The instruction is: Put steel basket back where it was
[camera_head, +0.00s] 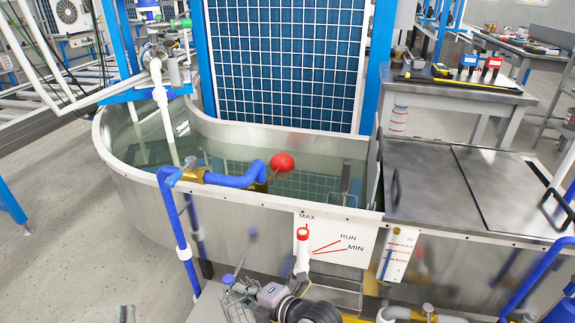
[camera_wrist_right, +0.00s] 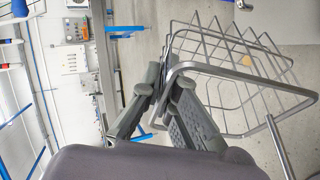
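The steel basket (camera_wrist_right: 245,70) is an open wire frame with a thick rim, at the upper right of the right wrist view. My right gripper (camera_wrist_right: 158,92) has its fingers closed on the basket's rim at its near left corner. The basket hangs tilted in that view, with grey floor behind it. In the head view a small wire shape (camera_head: 235,295) low in the middle looks like the basket, partly hidden by clutter.
A steel water tank (camera_head: 140,190) with a red float ball (camera_head: 282,162) and blue pipe (camera_head: 235,180) fills the middle. A metal-lidded cover (camera_head: 440,185) adjoins it at right. A red-tipped lever (camera_head: 303,235) stands in front. Floor at left is clear.

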